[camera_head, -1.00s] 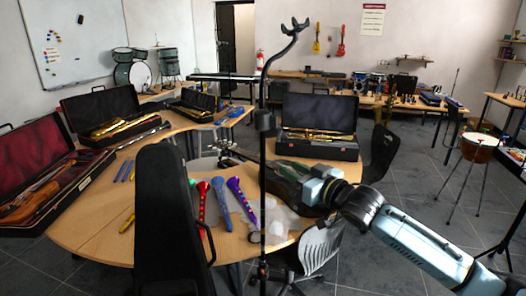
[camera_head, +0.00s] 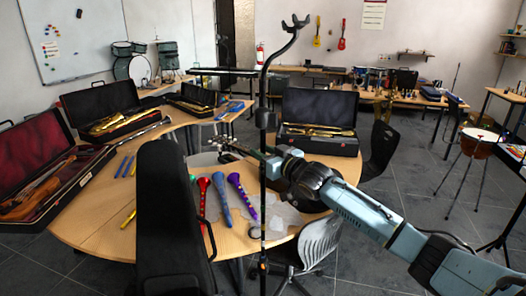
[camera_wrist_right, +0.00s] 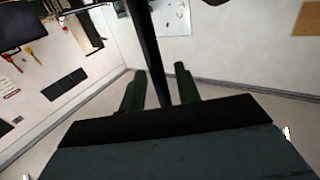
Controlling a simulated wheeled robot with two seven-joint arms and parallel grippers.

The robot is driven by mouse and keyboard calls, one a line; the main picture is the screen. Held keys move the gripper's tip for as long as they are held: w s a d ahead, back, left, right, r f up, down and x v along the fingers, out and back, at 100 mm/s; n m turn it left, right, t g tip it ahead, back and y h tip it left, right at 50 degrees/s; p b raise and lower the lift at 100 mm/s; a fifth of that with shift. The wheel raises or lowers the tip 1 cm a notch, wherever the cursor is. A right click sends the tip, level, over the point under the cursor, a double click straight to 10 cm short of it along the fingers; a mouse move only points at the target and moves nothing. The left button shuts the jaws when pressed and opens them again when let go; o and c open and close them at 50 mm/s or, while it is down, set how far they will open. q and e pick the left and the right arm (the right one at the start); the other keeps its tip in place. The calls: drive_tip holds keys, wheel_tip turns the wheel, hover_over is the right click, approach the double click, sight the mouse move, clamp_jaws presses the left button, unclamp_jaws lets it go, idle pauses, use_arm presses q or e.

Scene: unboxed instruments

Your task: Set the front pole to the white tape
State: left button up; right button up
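The front pole (camera_head: 263,190) is a thin black upright in the middle of the head view, with a forked hook (camera_head: 290,28) on top and a dark collar (camera_head: 265,119) partway up. My right gripper (camera_head: 260,156) is at the pole, below the collar. In the right wrist view, the pole (camera_wrist_right: 147,45) runs between its two dark green fingers (camera_wrist_right: 159,92), which stand apart, with a gap visible on the left side of the pole. I cannot make out the white tape. My left gripper is not in view.
A black instrument case (camera_head: 168,215) stands upright just left of the pole. Behind are a wooden table (camera_head: 95,225) with coloured horns (camera_head: 222,200), and open instrument cases (camera_head: 318,138). A grey chair (camera_head: 322,240) stands right of the pole, under my right arm.

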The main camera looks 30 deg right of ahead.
drive_tip(key=shift+w, duration=0.25)
clamp_jaws()
wheel_tip(320, 180, down, 8)
drive_tip(key=b, duration=0.3)
drive_tip(key=shift+r, duration=0.2)
unclamp_jaws()
drive_tip(key=shift+r, duration=0.1)
drive_tip(key=shift+f, duration=0.2)
